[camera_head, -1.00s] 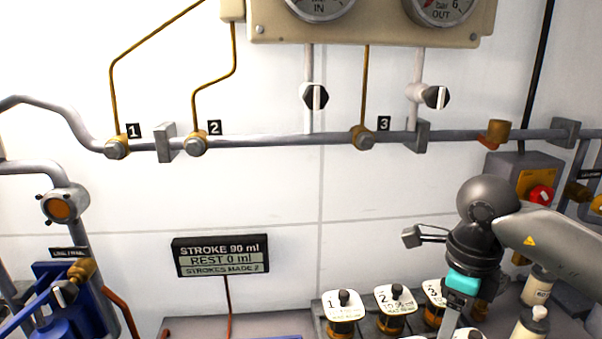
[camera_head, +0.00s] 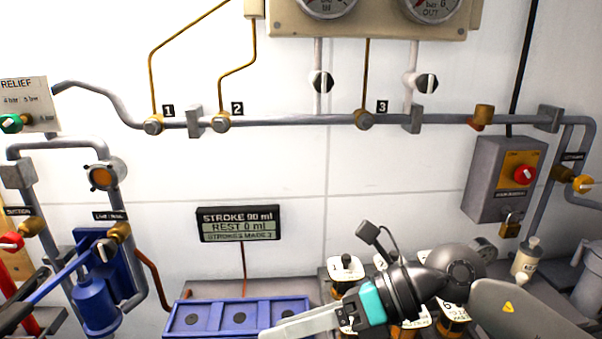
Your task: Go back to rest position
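My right arm comes in from the lower right. Its gripper (camera_head: 290,328), past the teal band on the wrist, points left and down over the front of the blue tray (camera_head: 238,302). The fingertips lie at the bottom edge of the picture, so I cannot tell whether they are open or shut. No held object shows. My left gripper is not in view.
Several white-topped bottles (camera_head: 346,265) stand behind and beneath my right arm, partly hidden. The blue pump (camera_head: 95,303) with its long lever is at left. A display (camera_head: 238,224) reads "REST 0 ml". Pipes (camera_head: 290,122) and a switch box (camera_head: 503,180) line the wall.

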